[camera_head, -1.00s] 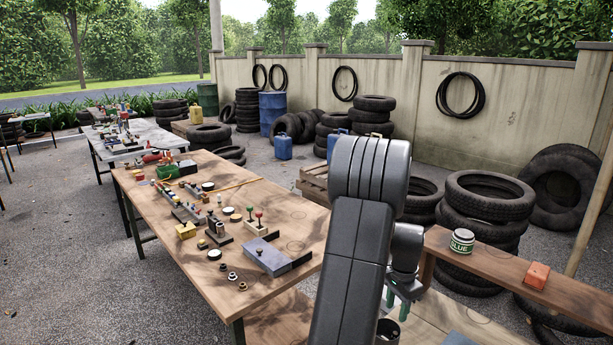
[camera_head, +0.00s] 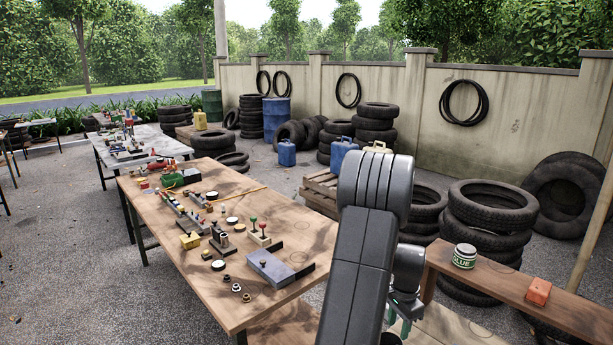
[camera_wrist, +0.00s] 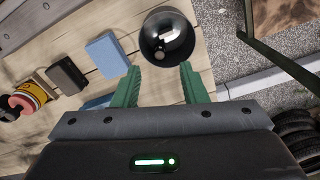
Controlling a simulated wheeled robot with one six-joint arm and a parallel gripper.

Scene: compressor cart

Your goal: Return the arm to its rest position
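My gripper (camera_wrist: 160,88) shows in the wrist view with its two green fingers spread apart, open and with nothing between the tips. A dark round cup-like thing (camera_wrist: 166,52) with a shiny inside stands just beyond the fingertips on a pale plank surface (camera_wrist: 100,25). I cannot tell from this view how far below the fingers it is. In the head view my arm (camera_head: 362,240) rises in front of the workbench, bent over at the top. The gripper is mostly hidden there behind the arm and at the bottom edge.
A wooden workbench (camera_head: 200,280) with tools and small parts stands to the left. A shelf board (camera_head: 490,285) with a glue jar (camera_head: 464,256) and an orange block (camera_head: 538,291) is at the right. A blue block (camera_wrist: 106,54) and a dark block (camera_wrist: 67,76) lie near the cup.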

